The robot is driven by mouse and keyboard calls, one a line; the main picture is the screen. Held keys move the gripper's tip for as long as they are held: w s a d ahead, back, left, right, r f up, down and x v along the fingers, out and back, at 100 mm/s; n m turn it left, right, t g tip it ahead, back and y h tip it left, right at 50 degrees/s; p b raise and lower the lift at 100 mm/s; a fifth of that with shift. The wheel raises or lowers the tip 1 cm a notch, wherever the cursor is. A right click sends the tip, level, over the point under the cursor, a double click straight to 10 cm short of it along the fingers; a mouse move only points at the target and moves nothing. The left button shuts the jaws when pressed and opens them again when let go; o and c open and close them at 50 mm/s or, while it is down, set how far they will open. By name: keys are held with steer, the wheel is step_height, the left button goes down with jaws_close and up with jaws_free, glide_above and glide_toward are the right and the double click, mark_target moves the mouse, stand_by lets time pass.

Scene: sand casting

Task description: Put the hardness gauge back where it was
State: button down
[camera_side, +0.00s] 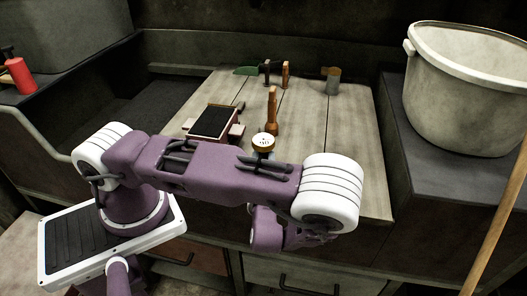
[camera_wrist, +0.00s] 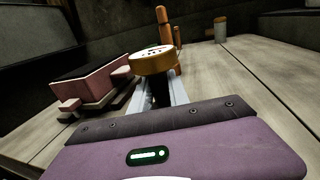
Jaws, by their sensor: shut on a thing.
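The hardness gauge (camera_side: 263,142) has a round white, dotted face in a brass-orange rim. In the side view it shows just above my purple forearm. In the wrist view the gauge (camera_wrist: 153,60) is upright between the fingers of my gripper (camera_wrist: 158,92), which is shut on it below the rim. In the side view my arm hides the gripper and the gauge's lower part. I cannot tell whether its base touches the bench.
A reddish box with a dark top (camera_side: 212,122) lies left of the gauge on the plank bench (camera_side: 335,150). A wooden-handled tool (camera_side: 272,108) stands close behind the gauge. Several smaller tools line the back. The bench's right side is clear; a large pot (camera_side: 462,95) stands beyond it.

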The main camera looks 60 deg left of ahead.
steer(key=c, duration=1.3)
jaws_free()
steer(key=shift+f, duration=0.2)
steer(key=shift+o, duration=0.2)
steer(key=shift+s+d+r, duration=0.35)
steer(key=shift+d+r, duration=0.25)
steer(key=shift+d, duration=0.05)
steer(key=v, duration=1)
steer(key=s+r+n+g+h, duration=0.2)
steer(key=s+r+n+h, duration=0.3)
steer(key=r+n, duration=0.5)
steer(key=s+r+n+g+h, duration=0.2)
steer(key=s+r+n+h, duration=0.3)
steer(key=r+n+h, duration=0.5)
steer(key=n, duration=0.4)
steer(key=shift+s+a+r, duration=0.3)
steer(key=shift+s+a, duration=0.05)
steer(key=shift+s, duration=0.05)
